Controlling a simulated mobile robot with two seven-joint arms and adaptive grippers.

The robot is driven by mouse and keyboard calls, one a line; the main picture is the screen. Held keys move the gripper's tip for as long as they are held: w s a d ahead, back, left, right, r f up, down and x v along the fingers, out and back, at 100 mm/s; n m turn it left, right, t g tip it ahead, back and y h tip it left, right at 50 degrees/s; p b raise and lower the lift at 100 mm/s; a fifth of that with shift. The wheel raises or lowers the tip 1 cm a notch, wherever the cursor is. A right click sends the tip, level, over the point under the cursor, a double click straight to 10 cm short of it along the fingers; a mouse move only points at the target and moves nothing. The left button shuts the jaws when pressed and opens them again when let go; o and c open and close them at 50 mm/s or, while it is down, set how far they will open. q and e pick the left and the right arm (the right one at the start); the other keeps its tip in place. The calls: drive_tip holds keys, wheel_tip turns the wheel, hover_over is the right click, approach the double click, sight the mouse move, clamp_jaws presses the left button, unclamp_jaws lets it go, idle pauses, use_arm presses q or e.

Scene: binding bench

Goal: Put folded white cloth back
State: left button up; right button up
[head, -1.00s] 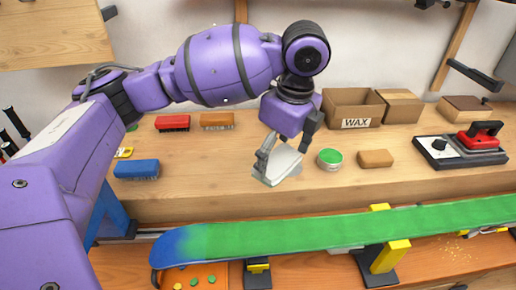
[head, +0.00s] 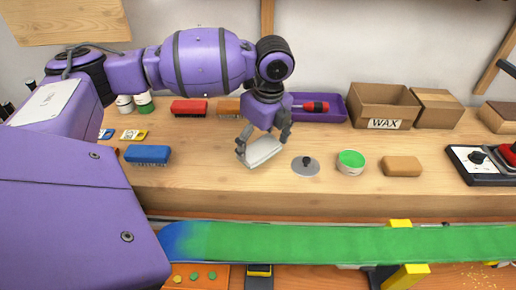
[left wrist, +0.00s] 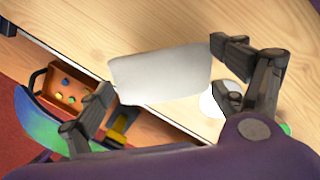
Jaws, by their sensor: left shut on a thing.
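The folded white cloth (head: 264,152) is between the fingers of my left gripper (head: 260,142), just above the wooden bench top. In the left wrist view the cloth (left wrist: 160,75) is a pale, tilted slab, with the left gripper's fingers (left wrist: 160,95) on either side of it. The gripper is shut on it. My right gripper does not show.
A grey lidded disc (head: 306,167), an open green tin (head: 351,162) and a tan block (head: 402,167) stand right of the cloth. A blue brush (head: 147,154) lies left. The WAX box (head: 384,105) and a purple tray (head: 320,106) stand behind. A green snowboard (head: 330,243) runs along the front.

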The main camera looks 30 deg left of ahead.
sight(255, 154)
use_arm(q)
drive_tip(key=shift+a+f, duration=0.7)
drive_tip(key=shift+f, duration=0.05)
drive_tip(key=shift+w+a+f, duration=0.1)
drive_tip(key=shift+a+f, duration=0.05)
drive_tip(key=shift+f, duration=1.55)
drive_tip(key=o, duration=1.1)
drive_tip(key=shift+f, duration=0.15)
drive_tip(key=r, duration=0.4)
drive_tip(key=d+r, duration=0.1)
drive_tip(key=r, duration=0.7)
drive_tip(key=shift+s+d+r+p, duration=0.1)
drive_tip(key=shift+s+d+p, duration=0.1)
drive_tip(key=shift+d+p, duration=0.15)
